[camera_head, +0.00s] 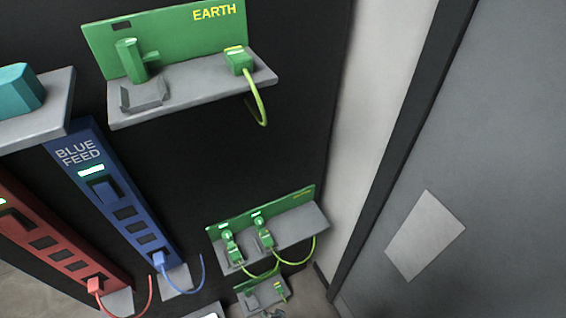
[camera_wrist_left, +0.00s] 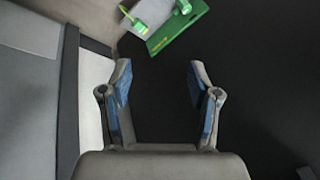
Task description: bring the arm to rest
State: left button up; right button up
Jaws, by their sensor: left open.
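My left gripper (camera_wrist_left: 160,95) is open and empty in the left wrist view. Its two blue-padded fingers stand wide apart in front of a dark surface. Beyond the fingertips, at the top of that view, is a green panel (camera_wrist_left: 178,37) with a grey shelf and a green plug. No gripper or arm shows in the head view, and my right gripper is in neither view.
The head view shows a green EARTH panel (camera_head: 165,40) with a grey shelf (camera_head: 190,100), a BLUE FEED strip (camera_head: 120,195), a red strip (camera_head: 50,235), and a lower green panel (camera_head: 290,203) with cabled plugs. A grey door-like panel (camera_head: 500,130) stands right.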

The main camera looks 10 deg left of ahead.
pick_arm(q)
jog(key=s+a+f+g+h, duration=0.1)
jog(key=s+a+f, duration=0.4)
jog(key=s, duration=0.3)
jog(key=s+a+f+g+h+b, duration=0.1)
jog(key=s+a+f, duration=0.4)
jog(key=s, duration=0.4)
jog(key=s+a+f+g+b, duration=0.1)
jog(key=s+a+f, duration=0.4)
jog(key=s, duration=0.3)
jog(key=shift+s+f+h, duration=0.4)
jog(key=shift+f, duration=0.05)
jog(key=shift+d, duration=0.1)
